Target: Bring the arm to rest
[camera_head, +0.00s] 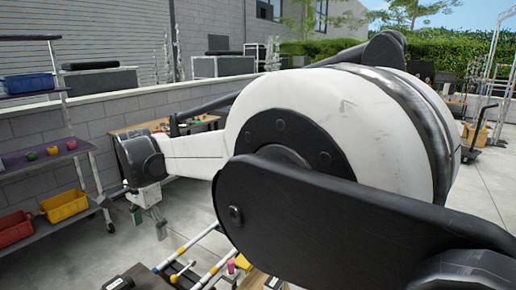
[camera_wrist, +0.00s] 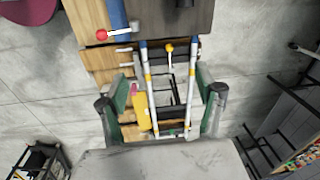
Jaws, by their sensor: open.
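My arm fills much of the head view, its white and black links reaching left across the yard. My gripper (camera_head: 149,222) hangs from the dark wrist at the left, pointing down over the grey concrete floor. In the wrist view my gripper (camera_wrist: 162,92) shows as two dark fingers with green inner pads, spread wide apart. No object is visibly held between them. White poles (camera_wrist: 151,92) with yellow and blue bands lie below, seen through the gap. A yellow-tipped lever (camera_wrist: 168,49) shows between the poles.
A shelf rack with a yellow bin (camera_head: 65,206) and a red bin (camera_head: 15,228) stands at the left. A wooden workbench (camera_head: 120,130) stands by the block wall (camera_head: 45,140). In the wrist view, a dark rack (camera_wrist: 290,125) is at the right and a crate (camera_wrist: 40,160) at lower left.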

